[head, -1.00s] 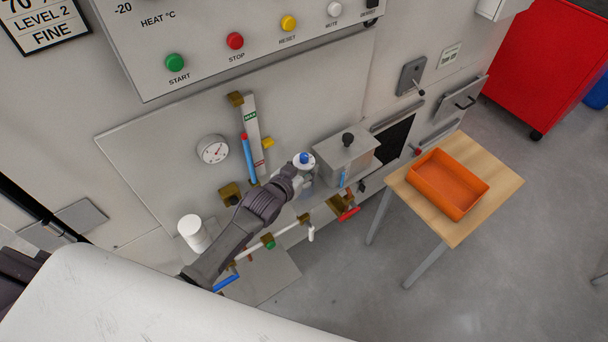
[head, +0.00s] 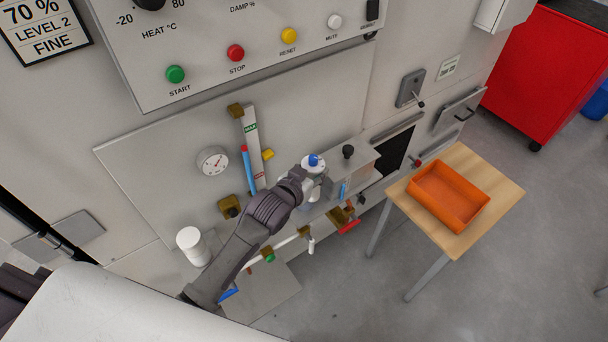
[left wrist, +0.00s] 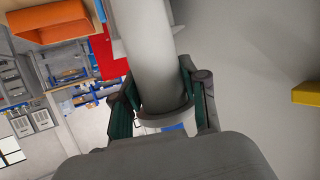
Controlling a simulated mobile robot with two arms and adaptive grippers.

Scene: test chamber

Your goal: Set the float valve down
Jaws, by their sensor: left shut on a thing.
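The float valve (head: 313,163), a white cylinder with a blue cap, is held upright in front of the machine's lower panel in the head view. My left gripper (head: 306,183) is shut around its body. In the left wrist view the float valve (left wrist: 155,55) is a large pale grey cylinder with a wider collar. The fingers of my left gripper (left wrist: 160,100) grip it from both sides. The gripper and arm hide part of the valve in the head view, and I cannot tell whether its bottom touches anything. My right gripper is not in view.
A metal box with a black knob (head: 348,153) stands right beside the valve. A gauge (head: 213,161) and white cup (head: 192,244) are to the left. A red-handled valve (head: 349,227) sits below. An orange tray (head: 448,195) lies on a wooden table (head: 498,193) at right.

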